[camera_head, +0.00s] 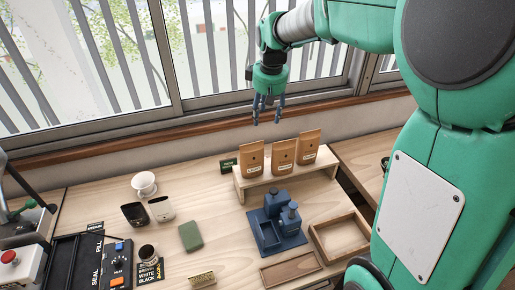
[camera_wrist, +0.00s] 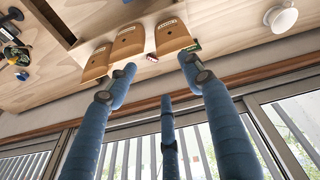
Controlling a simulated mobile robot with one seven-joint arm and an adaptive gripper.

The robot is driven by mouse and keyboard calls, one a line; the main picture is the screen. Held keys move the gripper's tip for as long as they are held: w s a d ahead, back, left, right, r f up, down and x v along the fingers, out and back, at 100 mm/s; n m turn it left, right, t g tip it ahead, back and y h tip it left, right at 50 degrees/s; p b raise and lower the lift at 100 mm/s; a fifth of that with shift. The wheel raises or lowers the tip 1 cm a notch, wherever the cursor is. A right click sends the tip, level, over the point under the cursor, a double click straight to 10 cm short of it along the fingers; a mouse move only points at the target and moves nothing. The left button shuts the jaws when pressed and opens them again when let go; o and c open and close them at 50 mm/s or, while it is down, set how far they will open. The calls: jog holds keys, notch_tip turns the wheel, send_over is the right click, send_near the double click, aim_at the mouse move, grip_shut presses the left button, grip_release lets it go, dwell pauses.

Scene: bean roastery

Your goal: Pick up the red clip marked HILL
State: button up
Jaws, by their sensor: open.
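A small red piece (camera_wrist: 152,57) with a pale label, likely the red clip, lies behind the kraft bags in the wrist view. Its lettering is too small to read. I cannot make it out in the head view, where the bags stand in front of that area. My gripper (camera_head: 267,113) is open and empty, fingers pointing down, in the air above and behind the bags, near the window. In the wrist view my gripper's fingers (camera_wrist: 158,70) are spread apart, with the red piece showing beyond them between the tips.
Three kraft bags (camera_head: 283,151) stand on a wooden riser (camera_head: 257,184). A small dark green sign (camera_head: 229,165) is left of them. A blue caddy (camera_head: 266,240) with bottles and an empty wooden tray (camera_head: 340,235) are in front. The window sill (camera_head: 130,148) runs close behind.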

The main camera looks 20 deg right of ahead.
jog(key=w+d+f+n+g+p, duration=0.1)
jog(key=w+d+f+n+p, duration=0.15)
jog(key=w+f, duration=0.7)
jog(key=w+d+f+n+g+p, duration=0.15)
jog(key=w+d+f, duration=0.25)
jog(key=w+f, duration=0.6)
jog(key=w+d+f+p, duration=0.1)
jog(key=w+d+f, duration=0.2)
jog(key=f, duration=0.8)
jog(key=w, duration=0.2)
jog(key=shift+w+f+p, duration=0.3)
jog(key=shift+f+p, duration=0.05)
jog(key=shift+d, duration=0.1)
jog(key=shift+f, duration=4.3)
jog(key=shift+f+p, duration=0.1)
jog(key=shift+p, duration=0.2)
jog(key=shift+s+f+p, duration=0.1)
jog(key=shift+f+p, duration=0.25)
jog(key=shift+f, duration=2.15)
